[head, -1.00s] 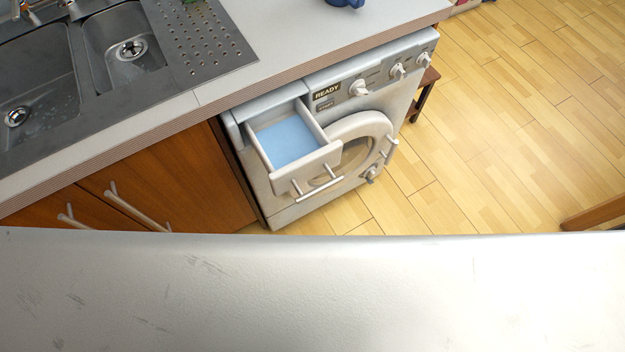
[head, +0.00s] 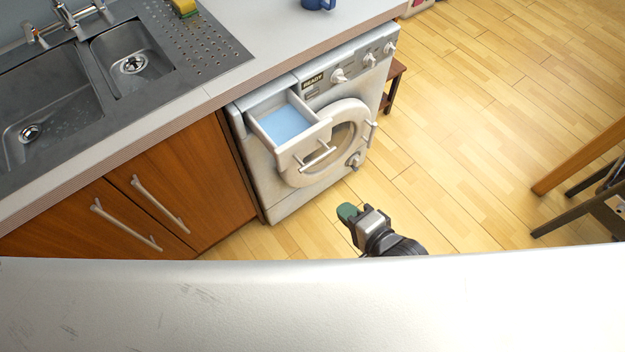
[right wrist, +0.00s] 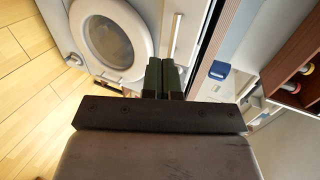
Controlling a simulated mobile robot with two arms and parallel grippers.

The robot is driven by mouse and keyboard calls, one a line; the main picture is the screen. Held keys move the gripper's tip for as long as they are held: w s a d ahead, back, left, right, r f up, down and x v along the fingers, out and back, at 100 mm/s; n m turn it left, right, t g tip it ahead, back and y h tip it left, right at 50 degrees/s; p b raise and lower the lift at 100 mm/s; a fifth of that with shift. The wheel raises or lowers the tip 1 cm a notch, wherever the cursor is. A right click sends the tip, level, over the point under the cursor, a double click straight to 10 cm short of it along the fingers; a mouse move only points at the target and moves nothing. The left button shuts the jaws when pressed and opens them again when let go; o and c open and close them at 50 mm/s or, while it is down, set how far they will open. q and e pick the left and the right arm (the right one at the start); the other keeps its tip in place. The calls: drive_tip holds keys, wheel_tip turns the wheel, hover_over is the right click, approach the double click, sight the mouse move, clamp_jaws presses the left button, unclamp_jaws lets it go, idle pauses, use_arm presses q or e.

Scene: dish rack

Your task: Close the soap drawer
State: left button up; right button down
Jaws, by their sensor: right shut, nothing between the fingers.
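The soap drawer (head: 304,146) of the white washing machine (head: 277,202) is pulled out, with a light blue inside and a bar handle on its front. My right gripper (head: 347,212) has dark green fingertips and is shut and empty. In the head view it is in front of the machine, below and to the right of the drawer, apart from it. In the right wrist view the shut fingers (right wrist: 163,78) point toward the machine, whose round door (right wrist: 113,38) shows at upper left. A bar handle (right wrist: 174,36) stands just beyond the fingertips. My left gripper is not in view.
The machine's round door (head: 359,113) is closed beside the drawer. A counter (head: 262,50) with a sink and a blue mug (head: 318,4) is above. Wooden cabinets (head: 190,180) stand to the left. A wooden chair or table leg (head: 580,160) is at right. Floor between is clear.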

sight(278, 143)
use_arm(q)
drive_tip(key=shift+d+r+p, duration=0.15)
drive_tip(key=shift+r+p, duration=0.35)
use_arm(e)
drive_tip(key=r+x, duration=0.2)
drive_tip(key=x, duration=1)
drive_tip(key=shift+w+a, duration=0.3)
drive_tip(key=shift+w, duration=0.2)
drive_tip(key=shift+f, duration=0.15)
